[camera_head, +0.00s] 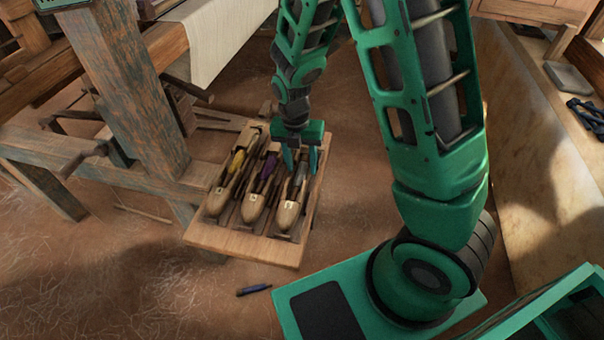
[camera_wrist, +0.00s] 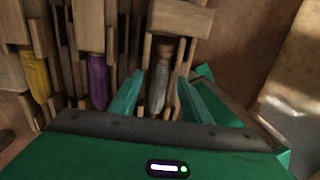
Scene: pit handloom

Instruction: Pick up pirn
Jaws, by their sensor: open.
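Wooden shuttles lie side by side in a wooden tray (camera_head: 242,243), each with a coloured pirn. The left shuttle (camera_head: 218,201) has a yellow pirn (camera_head: 237,161), the middle shuttle (camera_head: 253,207) a purple pirn (camera_head: 268,167), and the right shuttle (camera_head: 288,214) a grey pirn (camera_head: 300,174). My gripper (camera_head: 300,160) is open, pointing down over the right shuttle. In the wrist view the grey pirn (camera_wrist: 159,92) lies between the two green fingers (camera_wrist: 160,88), with a gap on either side. The purple pirn (camera_wrist: 98,82) and yellow pirn (camera_wrist: 37,78) are to its left.
A small dark blue stick-like object (camera_head: 254,289) lies on the earthen floor in front of the tray. The loom's wooden post (camera_head: 130,85) and beams stand to the left, with white cloth (camera_head: 222,38) behind. A pale ledge (camera_head: 535,150) runs along the right.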

